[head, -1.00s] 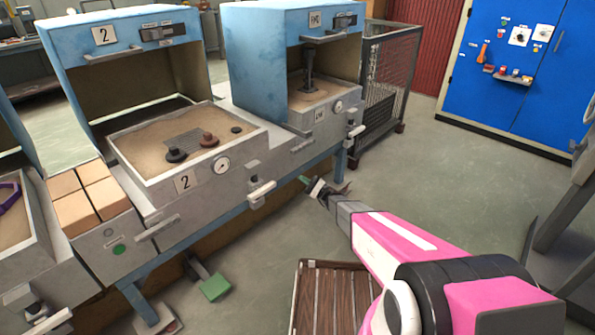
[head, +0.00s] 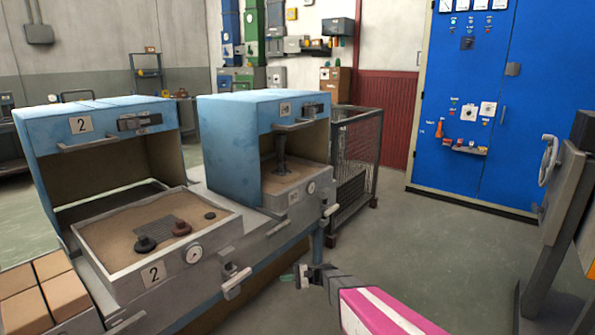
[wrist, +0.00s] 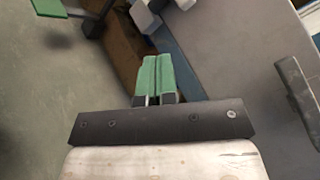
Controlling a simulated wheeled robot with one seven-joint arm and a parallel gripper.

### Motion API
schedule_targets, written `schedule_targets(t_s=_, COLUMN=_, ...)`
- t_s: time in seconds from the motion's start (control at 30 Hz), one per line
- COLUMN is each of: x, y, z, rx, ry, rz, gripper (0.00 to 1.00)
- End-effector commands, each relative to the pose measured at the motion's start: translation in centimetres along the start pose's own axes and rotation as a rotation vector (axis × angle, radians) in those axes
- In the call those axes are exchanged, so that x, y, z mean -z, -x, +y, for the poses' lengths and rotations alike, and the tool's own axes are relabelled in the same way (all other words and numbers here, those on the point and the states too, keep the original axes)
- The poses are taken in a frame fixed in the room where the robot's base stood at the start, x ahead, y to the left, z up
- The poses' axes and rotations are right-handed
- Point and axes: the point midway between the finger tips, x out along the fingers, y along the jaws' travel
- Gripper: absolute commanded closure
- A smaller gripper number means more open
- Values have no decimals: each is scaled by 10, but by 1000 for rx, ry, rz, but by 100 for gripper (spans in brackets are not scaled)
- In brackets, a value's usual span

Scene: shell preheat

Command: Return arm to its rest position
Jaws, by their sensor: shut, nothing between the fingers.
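My gripper (head: 297,277) is low in front of the workstation in the head view, at the end of my pink and grey arm. In the wrist view its two green fingers (wrist: 157,78) lie side by side, shut with nothing between them. The fingers are apart from the bench and hang over the floor beside it. The workstation bench (head: 240,257) stands to the left of my gripper, with station 2 (head: 85,123) and a second blue hood (head: 232,150) on it.
Wooden blocks (head: 65,293) sit at the lower left. A wire mesh cage (head: 362,160) stands behind the bench. The floor (head: 400,240) between is clear.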

Motion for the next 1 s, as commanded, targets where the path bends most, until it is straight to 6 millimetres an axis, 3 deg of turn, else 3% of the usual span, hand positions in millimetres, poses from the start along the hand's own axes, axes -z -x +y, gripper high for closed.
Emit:
schedule_targets(t_s=0.03, x=-22, y=6, z=3, rx=-80, ry=19, rz=31, gripper=100)
schedule_targets(t_s=0.27, x=-76, y=45, z=28, rx=-483, ry=110, rz=189, gripper=100)
schedule_targets(t_s=0.5, x=-132, y=112, z=45, rx=-902, ry=223, rz=359, gripper=100)
schedule_targets(t_s=0.7, x=-177, y=174, z=46, rx=-1225, ry=317, rz=487, gripper=100)
schedule_targets(t_s=0.83, x=-196, y=203, z=42, rx=-1370, ry=359, rz=539, gripper=100)
schedule_targets(t_s=1.0, x=-206, y=220, z=38, rx=-1455, ry=383, rz=567, gripper=100)
